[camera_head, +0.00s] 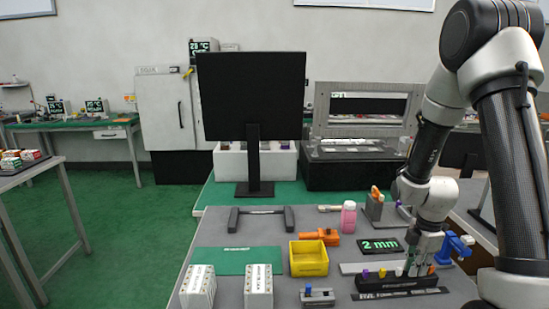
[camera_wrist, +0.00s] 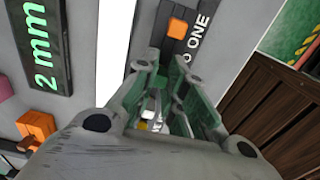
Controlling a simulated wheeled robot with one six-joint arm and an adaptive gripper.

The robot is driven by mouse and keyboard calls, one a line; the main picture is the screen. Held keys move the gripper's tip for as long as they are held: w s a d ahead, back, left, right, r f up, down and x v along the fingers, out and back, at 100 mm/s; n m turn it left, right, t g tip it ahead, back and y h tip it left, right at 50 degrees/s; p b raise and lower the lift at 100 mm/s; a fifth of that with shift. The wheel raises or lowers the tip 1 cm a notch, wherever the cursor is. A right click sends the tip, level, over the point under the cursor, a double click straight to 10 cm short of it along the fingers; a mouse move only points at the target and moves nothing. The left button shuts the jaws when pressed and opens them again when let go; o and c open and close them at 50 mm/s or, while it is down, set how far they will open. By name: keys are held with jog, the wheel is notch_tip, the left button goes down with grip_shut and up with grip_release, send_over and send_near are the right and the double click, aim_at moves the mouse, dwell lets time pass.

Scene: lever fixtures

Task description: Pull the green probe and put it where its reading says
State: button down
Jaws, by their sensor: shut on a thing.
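My gripper (camera_head: 420,266) points down over the right part of a black probe rack (camera_head: 385,284). Its fingers are closed at the rack, and the green probe between them is mostly hidden by them. Purple (camera_head: 366,273), yellow (camera_head: 382,272) and orange (camera_head: 431,269) probe tops show along the rack. A black display (camera_head: 380,246) behind the rack reads 2 mm in green. In the wrist view the fingers (camera_wrist: 163,118) converge over the rack, with the orange top (camera_wrist: 177,28) beyond them. The display (camera_wrist: 45,45) is at the upper left there.
A yellow bin (camera_head: 309,260), an orange clamp-like tool (camera_head: 320,236) and a pink bottle (camera_head: 348,217) stand left of the display. Two white labelled blocks (camera_head: 198,286) (camera_head: 259,286) sit at the front left. A blue fixture (camera_head: 455,245) stands close right of my gripper. The green mat (camera_head: 248,261) is clear.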

jog(key=shift+r, duration=0.55)
dwell(0.5)
jog(key=shift+r, duration=2)
